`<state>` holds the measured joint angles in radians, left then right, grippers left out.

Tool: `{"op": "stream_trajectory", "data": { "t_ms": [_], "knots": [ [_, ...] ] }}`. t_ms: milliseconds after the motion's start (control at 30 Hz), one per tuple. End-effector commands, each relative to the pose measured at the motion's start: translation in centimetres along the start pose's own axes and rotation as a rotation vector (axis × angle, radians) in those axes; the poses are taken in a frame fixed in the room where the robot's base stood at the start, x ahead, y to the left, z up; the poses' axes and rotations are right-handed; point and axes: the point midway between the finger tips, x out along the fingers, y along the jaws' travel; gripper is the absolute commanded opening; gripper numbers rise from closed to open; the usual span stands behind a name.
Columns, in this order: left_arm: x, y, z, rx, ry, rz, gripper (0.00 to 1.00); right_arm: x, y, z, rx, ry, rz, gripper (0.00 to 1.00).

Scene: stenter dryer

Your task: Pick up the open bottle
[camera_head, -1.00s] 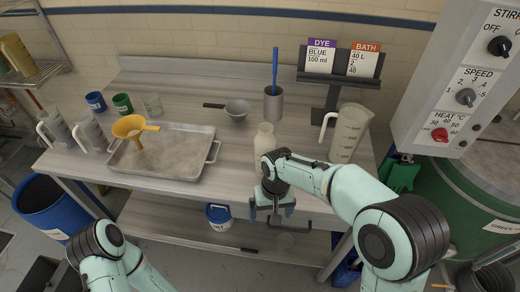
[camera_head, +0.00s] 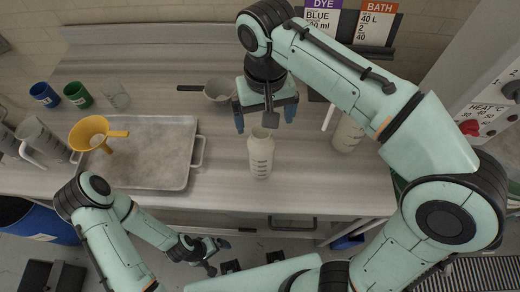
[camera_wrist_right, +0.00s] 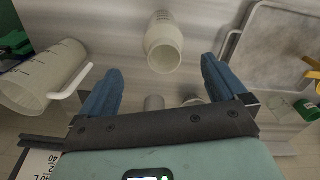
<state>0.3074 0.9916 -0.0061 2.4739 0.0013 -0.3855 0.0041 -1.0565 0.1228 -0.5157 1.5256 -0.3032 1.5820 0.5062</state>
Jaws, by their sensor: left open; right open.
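The open bottle (camera_head: 260,157) is whitish, with marks on its side and an uncapped mouth. It stands upright near the bench's front edge. My right gripper (camera_head: 267,118) is open, its blue fingers raised just behind the bottle and apart from it. In the right wrist view, the bottle (camera_wrist_right: 164,42) lies beyond the open, empty fingers (camera_wrist_right: 163,68), its mouth turned towards the camera. My left gripper (camera_head: 218,250) is open and low in front of the bench, far from the bottle and small in view.
A metal tray (camera_head: 150,170) with a yellow funnel (camera_head: 92,133) lies left of the bottle. A large jug (camera_head: 348,134) stands to its right, partly behind my arm. A grey bowl (camera_head: 218,88) is behind. The bench between tray and bottle is clear.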

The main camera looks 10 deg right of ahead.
Motion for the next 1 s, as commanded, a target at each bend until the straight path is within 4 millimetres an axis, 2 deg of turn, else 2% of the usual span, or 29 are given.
{"op": "stream_trajectory", "data": {
  "t_ms": [33, 100, 433, 700, 1000],
  "knots": [
    [0.6, -0.3, 0.3, -0.002, -0.005, -0.002, 1.0, 1.4, 0.0, 0.1, 0.0, -0.005, 0.002, 0.99],
    [0.9, -0.5, 0.5, -0.003, -0.007, -0.003, 1.0, 2.6, 0.0, 0.1, -0.001, -0.004, 0.001, 0.99],
    [1.4, -0.7, 0.7, -0.003, -0.009, -0.003, 1.0, 5.4, -0.2, 0.0, -0.001, -0.002, 0.001, 0.99],
    [2.0, -1.1, 1.0, -0.005, -0.014, -0.005, 1.0, 9.2, -0.6, -0.1, -0.002, -0.001, 0.001, 0.99],
    [2.0, -1.1, 1.0, -0.005, -0.014, -0.005, 1.0, 9.6, -0.6, -0.2, -0.001, 0.002, 0.0, 0.99]
  ]
}}
